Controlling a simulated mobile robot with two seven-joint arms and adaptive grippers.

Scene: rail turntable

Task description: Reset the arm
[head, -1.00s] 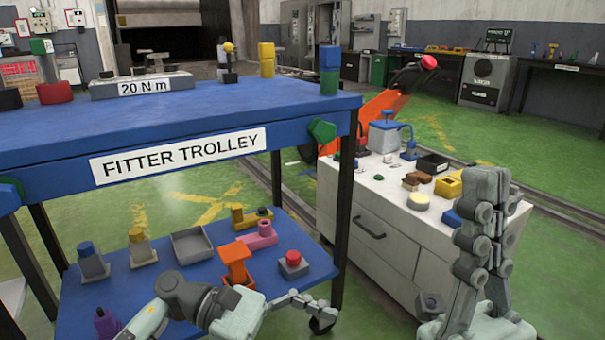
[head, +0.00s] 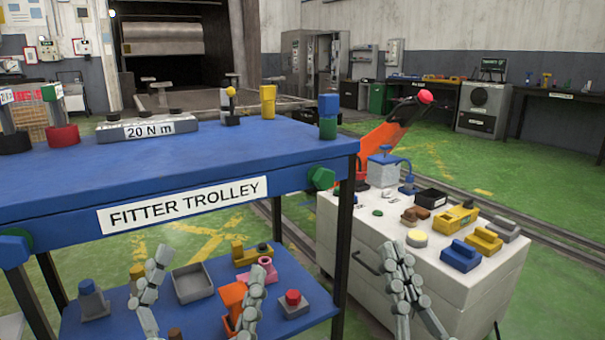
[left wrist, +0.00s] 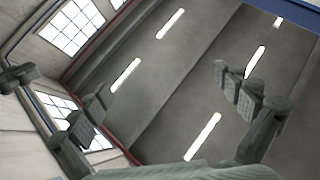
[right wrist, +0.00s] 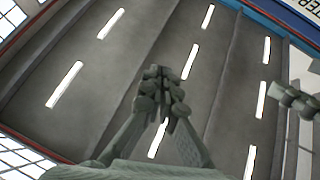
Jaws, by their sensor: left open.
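My left gripper (head: 212,262) is upright in front of the trolley's lower shelf, its two fingers wide apart with nothing held between them. In the left wrist view (left wrist: 235,82) its fingers are also spread, against the ceiling. My right gripper (head: 399,260) points up in front of the white cabinet. Its fingers are together, and they also meet in the right wrist view (right wrist: 160,88) with no object seen between them. Both wrist cameras look up at the ceiling and its strip lights.
The blue fitter trolley (head: 75,187) stands at left, with several parts on its lower shelf, partly behind my left fingers. The white cabinet (head: 340,232) at right carries blue, yellow and brown blocks. Open green floor (head: 560,290) lies right of it.

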